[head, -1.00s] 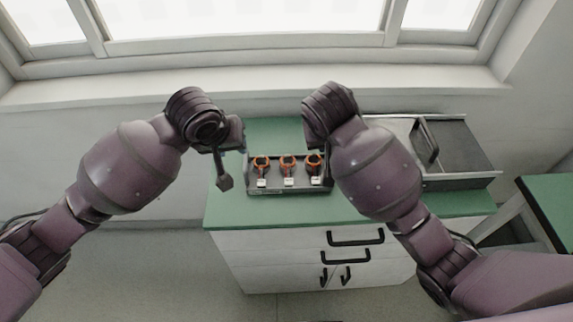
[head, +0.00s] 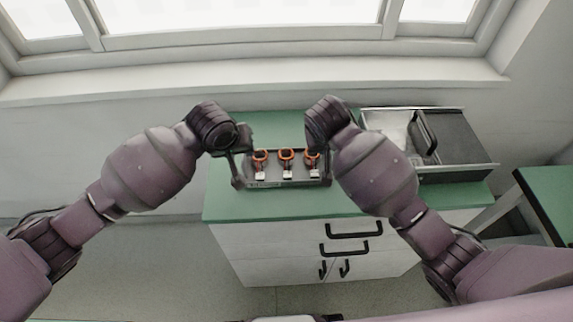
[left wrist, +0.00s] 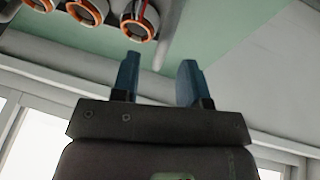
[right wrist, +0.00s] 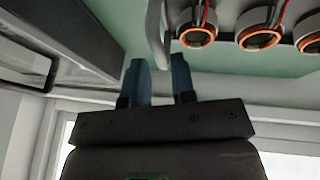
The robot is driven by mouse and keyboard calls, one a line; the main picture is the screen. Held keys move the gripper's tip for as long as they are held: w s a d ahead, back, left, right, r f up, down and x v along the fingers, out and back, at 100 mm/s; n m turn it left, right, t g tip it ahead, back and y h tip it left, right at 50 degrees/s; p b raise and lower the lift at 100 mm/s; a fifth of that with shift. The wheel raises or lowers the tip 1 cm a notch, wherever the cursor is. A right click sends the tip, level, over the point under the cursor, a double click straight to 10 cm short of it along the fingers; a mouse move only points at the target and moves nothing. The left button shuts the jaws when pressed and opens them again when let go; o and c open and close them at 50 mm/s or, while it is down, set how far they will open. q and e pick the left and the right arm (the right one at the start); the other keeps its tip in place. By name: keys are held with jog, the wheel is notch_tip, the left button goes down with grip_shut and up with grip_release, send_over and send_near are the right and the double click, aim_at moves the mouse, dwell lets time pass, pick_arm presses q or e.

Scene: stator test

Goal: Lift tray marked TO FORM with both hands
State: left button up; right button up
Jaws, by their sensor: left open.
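The tray (head: 290,184) is a dark, shallow tray on the green top of a white cabinet. It holds three stators, one of them the middle stator (head: 286,158), each with an orange ring and a pale block. I cannot read any marking on it. My left gripper (head: 238,172) is at the tray's left end. In the left wrist view the left gripper (left wrist: 158,75) is open, with the tray's grey end part (left wrist: 168,38) ahead between its fingertips. In the right wrist view the right gripper (right wrist: 161,75) has its fingers close on either side of the tray's other end (right wrist: 158,35); contact is unclear.
A metal box with a black handle (head: 424,132) stands right of the tray, close to my right arm. Another green-topped table (head: 550,195) is at the right. A window and its sill (head: 280,80) lie behind the cabinet. The green top (head: 270,205) in front of the tray is clear.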

pick_arm(q)
jog(key=shift+x, duration=1.7)
pick_arm(e)
jog(key=shift+x, duration=1.75)
pick_arm(q)
jog(key=c, duration=0.4)
pick_arm(e)
jog(key=c, duration=0.4)
pick_arm(q)
grip_shut()
pick_arm(e)
grip_shut()
